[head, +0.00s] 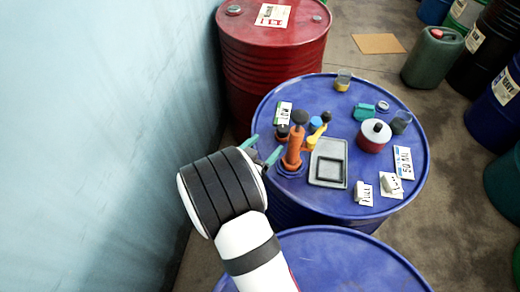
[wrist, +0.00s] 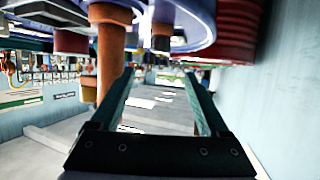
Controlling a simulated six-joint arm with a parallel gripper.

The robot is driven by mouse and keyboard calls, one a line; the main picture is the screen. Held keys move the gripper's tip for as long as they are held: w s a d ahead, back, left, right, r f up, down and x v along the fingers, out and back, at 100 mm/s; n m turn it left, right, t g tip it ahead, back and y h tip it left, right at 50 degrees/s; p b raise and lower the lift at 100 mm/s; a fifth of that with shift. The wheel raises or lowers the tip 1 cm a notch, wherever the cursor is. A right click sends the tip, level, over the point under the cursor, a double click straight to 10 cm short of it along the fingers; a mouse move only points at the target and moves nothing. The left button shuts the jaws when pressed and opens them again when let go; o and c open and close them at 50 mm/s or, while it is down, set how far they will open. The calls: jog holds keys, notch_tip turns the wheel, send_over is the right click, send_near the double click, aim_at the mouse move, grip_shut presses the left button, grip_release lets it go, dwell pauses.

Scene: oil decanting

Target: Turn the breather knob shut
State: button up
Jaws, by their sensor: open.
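A blue drum (head: 340,203) carries an orange pump (head: 293,150) with a black top. Beside it are a yellow fitting (head: 314,138), a blue knob (head: 315,122) and a small black knob (head: 326,116). I cannot tell which of these is the breather knob, or how far it is turned. My gripper (head: 262,150) is open and empty, just left of the orange pump. In the wrist view, my gripper's teal fingers (wrist: 160,80) are spread with nothing between them. The orange pump column (wrist: 110,52) stands left of them, outside the jaws, in a picture that looks upside down.
A red drum (head: 273,55) stands behind. A pale wall (head: 100,120) lies to the left. Another blue drum (head: 335,262) is in front.

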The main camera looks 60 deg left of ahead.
jog(key=v, duration=0.3)
